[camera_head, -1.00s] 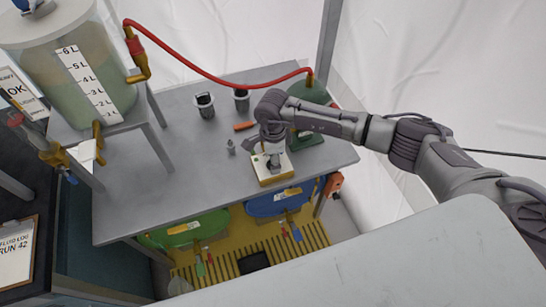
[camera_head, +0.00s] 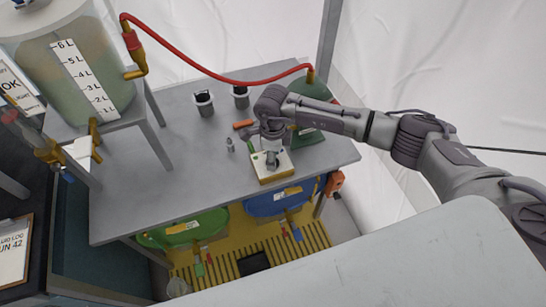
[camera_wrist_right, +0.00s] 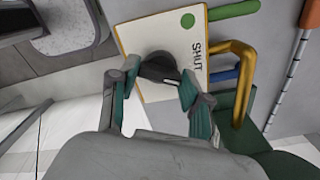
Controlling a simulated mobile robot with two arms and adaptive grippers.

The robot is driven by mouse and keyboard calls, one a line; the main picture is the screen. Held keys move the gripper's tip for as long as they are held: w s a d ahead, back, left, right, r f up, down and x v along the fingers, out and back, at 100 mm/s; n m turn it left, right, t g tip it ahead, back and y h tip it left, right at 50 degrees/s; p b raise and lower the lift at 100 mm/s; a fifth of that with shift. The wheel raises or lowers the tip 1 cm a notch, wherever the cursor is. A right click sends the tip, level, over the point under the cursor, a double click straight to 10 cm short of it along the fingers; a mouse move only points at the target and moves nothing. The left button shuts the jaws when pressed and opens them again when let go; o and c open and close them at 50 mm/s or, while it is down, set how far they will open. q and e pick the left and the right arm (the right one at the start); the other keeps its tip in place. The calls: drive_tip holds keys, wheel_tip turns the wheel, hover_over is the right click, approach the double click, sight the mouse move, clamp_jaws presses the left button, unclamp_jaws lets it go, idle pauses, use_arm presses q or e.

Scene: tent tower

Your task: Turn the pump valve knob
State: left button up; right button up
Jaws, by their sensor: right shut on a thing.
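The pump valve box is a white-topped block with yellow sides (camera_head: 276,174) near the front edge of the grey table. In the right wrist view its white face (camera_wrist_right: 188,45) carries a green dot and the word SHUT. The dark round valve knob (camera_wrist_right: 158,67) stands on that face. My right gripper (camera_head: 271,158) reaches down over the box from the right. In the right wrist view its two fingers (camera_wrist_right: 158,80) are closed on the knob, one on each side. The knob is largely hidden in the head view. My left gripper is out of view.
A large tank with a litre scale (camera_head: 78,75) stands at left, and a red hose (camera_head: 215,76) runs from it to a green vessel (camera_head: 312,88). Two dark-topped cups (camera_head: 204,103), an orange piece (camera_head: 243,124) and a small grey fitting (camera_head: 230,145) lie nearby. The left tabletop is clear.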

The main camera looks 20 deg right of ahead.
drive_tip(key=m+b, duration=0.1)
drive_tip(key=m, duration=0.3)
drive_tip(key=shift+m+b, duration=0.4)
drive_tip(key=shift+m, duration=1.4)
drive_tip(key=o, duration=1.2)
drive_tip(key=shift+c, duration=0.2)
drive_tip(key=shift+r, duration=0.1)
wheel_tip(320, 180, up, 12)
